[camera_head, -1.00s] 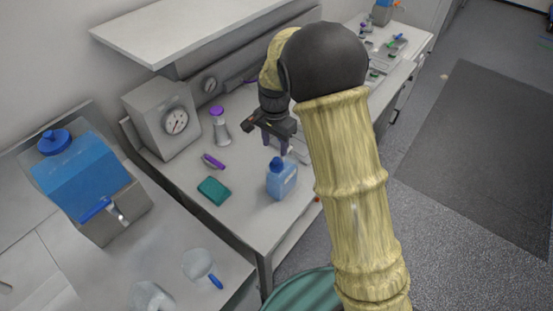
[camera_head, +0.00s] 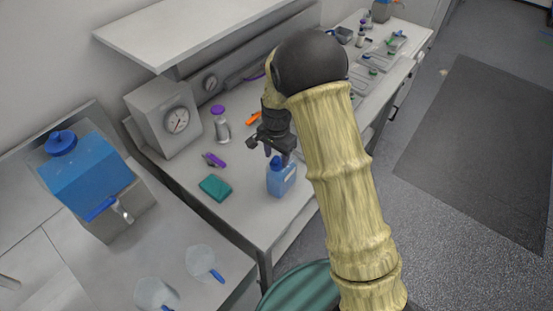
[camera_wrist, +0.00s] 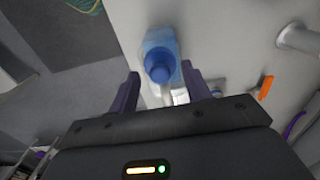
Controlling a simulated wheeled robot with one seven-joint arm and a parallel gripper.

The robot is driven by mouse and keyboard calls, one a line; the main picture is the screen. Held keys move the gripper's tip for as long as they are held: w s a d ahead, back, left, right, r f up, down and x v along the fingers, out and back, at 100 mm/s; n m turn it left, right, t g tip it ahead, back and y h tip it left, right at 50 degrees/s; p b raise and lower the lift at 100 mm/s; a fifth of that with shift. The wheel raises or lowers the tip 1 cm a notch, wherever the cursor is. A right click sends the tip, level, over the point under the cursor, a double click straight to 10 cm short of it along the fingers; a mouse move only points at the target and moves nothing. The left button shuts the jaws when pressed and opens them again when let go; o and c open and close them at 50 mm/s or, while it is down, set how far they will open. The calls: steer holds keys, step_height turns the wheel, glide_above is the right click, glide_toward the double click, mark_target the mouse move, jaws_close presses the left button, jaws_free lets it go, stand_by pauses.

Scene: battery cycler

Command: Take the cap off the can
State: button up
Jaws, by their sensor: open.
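The light blue can (camera_head: 284,181) stands upright on the bench in the head view, with its darker blue cap (camera_head: 276,162) on top. My gripper (camera_head: 277,151) is open just above the cap and points down at it. In the wrist view the cap (camera_wrist: 160,66) shows near the middle, in line with the gap between my two purple fingers (camera_wrist: 160,76). The can's light blue body (camera_wrist: 161,39) shows beyond it. I cannot tell whether a finger touches the cap. My forearm covers the bench to the right of the can.
A teal block (camera_head: 215,188) and a small purple-handled tool (camera_head: 214,160) lie left of the can. A purple-topped bottle (camera_head: 221,126) and an orange item (camera_head: 254,118) are behind it. A gauge box (camera_head: 165,118) stands at the back left. The bench in front of the block is clear.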

mark_target(277, 158)
stand_by(0.3)
jaws_close()
steer(key=shift+r, duration=0.1)
step_height(277, 158, up, 10)
steer(key=b, duration=0.3)
stand_by(0.6)
